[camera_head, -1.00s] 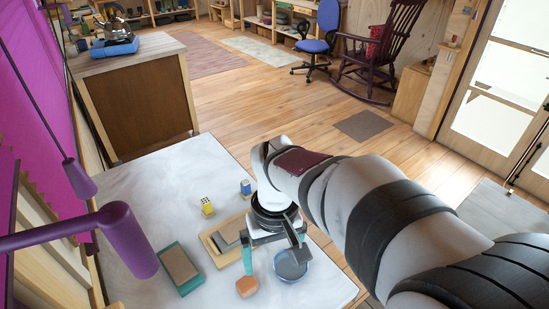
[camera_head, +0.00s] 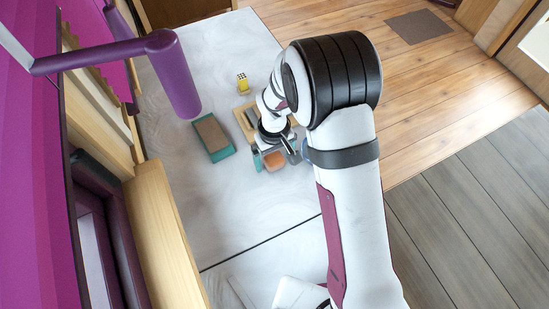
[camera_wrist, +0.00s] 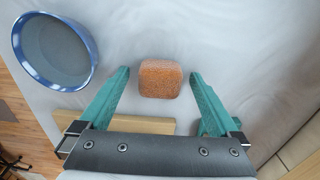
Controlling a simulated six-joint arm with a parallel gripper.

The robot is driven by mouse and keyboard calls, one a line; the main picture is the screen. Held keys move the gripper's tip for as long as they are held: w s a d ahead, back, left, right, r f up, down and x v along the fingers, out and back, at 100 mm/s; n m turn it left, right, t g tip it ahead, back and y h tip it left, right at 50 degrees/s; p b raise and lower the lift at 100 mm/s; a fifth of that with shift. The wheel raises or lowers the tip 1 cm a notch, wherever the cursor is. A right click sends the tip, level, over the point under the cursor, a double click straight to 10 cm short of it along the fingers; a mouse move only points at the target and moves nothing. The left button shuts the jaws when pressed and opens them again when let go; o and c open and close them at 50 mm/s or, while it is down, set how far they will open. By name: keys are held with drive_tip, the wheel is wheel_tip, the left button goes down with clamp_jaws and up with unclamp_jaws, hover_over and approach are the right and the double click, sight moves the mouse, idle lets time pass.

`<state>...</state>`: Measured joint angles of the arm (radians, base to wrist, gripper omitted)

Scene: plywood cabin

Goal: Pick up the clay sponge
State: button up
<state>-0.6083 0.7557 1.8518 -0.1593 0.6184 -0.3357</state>
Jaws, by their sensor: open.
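The clay sponge (camera_wrist: 160,79) is a small orange-brown block with rounded corners on the pale table. In the wrist view it sits between the tips of my gripper (camera_wrist: 160,74), with a gap on each side. The two teal fingers are open and hold nothing. In the head view the sponge (camera_head: 274,161) shows beside a teal finger of my gripper (camera_head: 273,157), partly covered by the wrist. How high the fingertips are above the table is hard to tell.
A blue bowl (camera_wrist: 88,42) stands left of the fingers in the wrist view. A wooden tray (camera_wrist: 140,125) lies close under the gripper's base. Table front is clear.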

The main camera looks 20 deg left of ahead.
sight(277, 158)
drive_tip(key=c, duration=1.4)
drive_tip(key=r, duration=0.4)
drive_tip(key=shift+w+d+r, duration=0.1)
drive_tip(key=shift+d+r, duration=0.25)
drive_tip(key=d+r, duration=0.2)
drive_tip(key=d, duration=0.1)
drive_tip(key=d+r, duration=0.2)
drive_tip(key=d, duration=0.2)
drive_tip(key=d+r, duration=0.2)
drive_tip(key=d, duration=0.2)
drive_tip(key=shift+w+r, duration=0.15)
drive_tip(key=shift+w, duration=0.15)
